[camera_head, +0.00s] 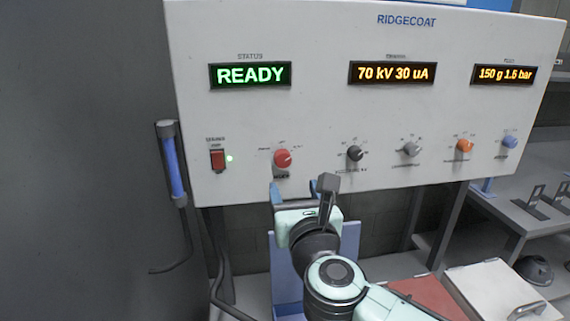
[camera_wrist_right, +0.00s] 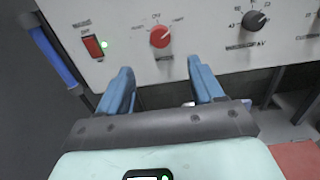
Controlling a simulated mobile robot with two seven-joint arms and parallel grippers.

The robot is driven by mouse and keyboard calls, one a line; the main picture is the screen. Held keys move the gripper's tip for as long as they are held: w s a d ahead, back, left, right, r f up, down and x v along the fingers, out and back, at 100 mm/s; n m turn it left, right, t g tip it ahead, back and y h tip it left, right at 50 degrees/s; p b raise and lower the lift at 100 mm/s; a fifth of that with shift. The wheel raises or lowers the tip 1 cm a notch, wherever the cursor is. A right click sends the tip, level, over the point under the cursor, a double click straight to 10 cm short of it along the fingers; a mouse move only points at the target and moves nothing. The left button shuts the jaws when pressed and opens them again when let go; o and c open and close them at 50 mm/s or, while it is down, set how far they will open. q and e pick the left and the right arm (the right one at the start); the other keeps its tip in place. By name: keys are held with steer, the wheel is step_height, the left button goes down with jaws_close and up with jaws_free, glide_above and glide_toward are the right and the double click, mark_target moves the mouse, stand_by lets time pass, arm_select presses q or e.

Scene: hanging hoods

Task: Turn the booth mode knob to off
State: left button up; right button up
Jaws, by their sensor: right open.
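The red knob (camera_head: 283,158) sits low on the left part of the white control panel (camera_head: 330,110). It also shows in the right wrist view (camera_wrist_right: 160,37), with small labels around it, one above reading like OFF. A light mark on the knob appears to slant towards the upper right; its exact setting is hard to read. My right gripper (camera_head: 302,188) is just below the knob, in front of the panel's lower edge. In the wrist view its blue fingers (camera_wrist_right: 160,72) are spread and empty, below the knob and apart from it. My left gripper is out of view.
Left of the red knob are a red rocker switch (camera_head: 218,159) and a green lamp (camera_head: 229,158). Right of it are a black knob (camera_head: 355,153), a grey knob (camera_head: 411,149), an orange knob (camera_head: 464,146) and a blue knob (camera_head: 510,141). The status display (camera_head: 250,75) reads READY.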

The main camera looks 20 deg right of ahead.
mark_target(284, 162)
steer(key=p+x, duration=0.2)
steer(key=x, duration=0.9)
steer(key=shift+w+d, duration=0.15)
steer(key=shift+w, duration=0.15)
steer(key=shift+c, duration=0.3)
steer(key=c, duration=1)
